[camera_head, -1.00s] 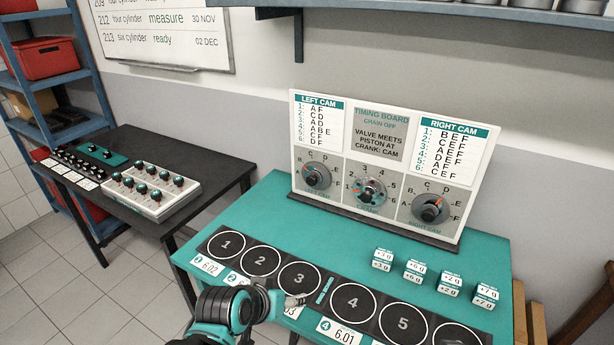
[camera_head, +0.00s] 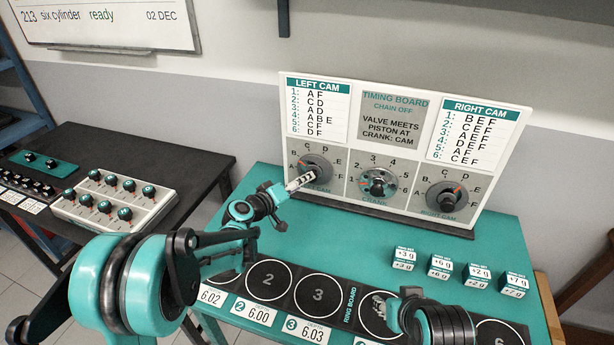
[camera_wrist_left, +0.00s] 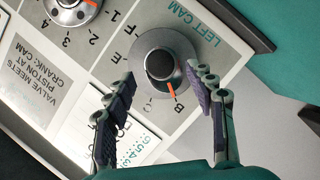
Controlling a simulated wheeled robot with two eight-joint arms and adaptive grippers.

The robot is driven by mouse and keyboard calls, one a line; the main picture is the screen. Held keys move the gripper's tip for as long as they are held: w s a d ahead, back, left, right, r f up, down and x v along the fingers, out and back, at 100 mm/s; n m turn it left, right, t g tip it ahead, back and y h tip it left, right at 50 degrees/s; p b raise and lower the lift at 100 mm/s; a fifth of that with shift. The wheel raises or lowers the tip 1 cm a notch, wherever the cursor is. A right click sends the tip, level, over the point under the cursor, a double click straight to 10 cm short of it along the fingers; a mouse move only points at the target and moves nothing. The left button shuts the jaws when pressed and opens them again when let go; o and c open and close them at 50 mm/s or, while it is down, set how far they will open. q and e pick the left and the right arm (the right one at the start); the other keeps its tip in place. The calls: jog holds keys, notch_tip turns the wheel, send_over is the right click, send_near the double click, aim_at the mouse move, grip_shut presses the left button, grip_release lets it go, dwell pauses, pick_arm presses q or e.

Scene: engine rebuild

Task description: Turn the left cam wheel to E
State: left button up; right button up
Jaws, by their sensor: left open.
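The left cam wheel (camera_head: 316,165) is a round grey dial with a dark knob at the left of the timing board, partly hidden by my left gripper. In the left wrist view its knob (camera_wrist_left: 160,65) has an orange pointer directed near B. The letter E (camera_wrist_left: 115,58) lies to the side of the dial, beyond D and C. My left gripper (camera_head: 300,182) is at the dial; in the wrist view its open fingers (camera_wrist_left: 165,85) straddle the lower part of the dial, apart from the knob. My right gripper (camera_head: 380,303) is over ring place 4; its fingers are too unclear to judge.
The crank wheel (camera_head: 377,183) and right cam wheel (camera_head: 446,196) sit to the right on the same timing board (camera_head: 398,135). The ring board (camera_head: 340,295) lies in front. Several small weight blocks (camera_head: 440,267) stand at the right. A black side table (camera_head: 165,155) holds a knob box.

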aim_at(311, 182)
pick_arm(q)
jog(key=b+x, duration=0.1)
jog(key=x, duration=0.4)
jog(key=shift+w+f, duration=0.15)
pick_arm(e)
jog(key=shift+f, duration=0.9)
pick_arm(q)
jog(key=shift+w+d+b, duration=0.25)
jog(key=shift+w+b, duration=0.05)
jog(key=c, duration=1.2)
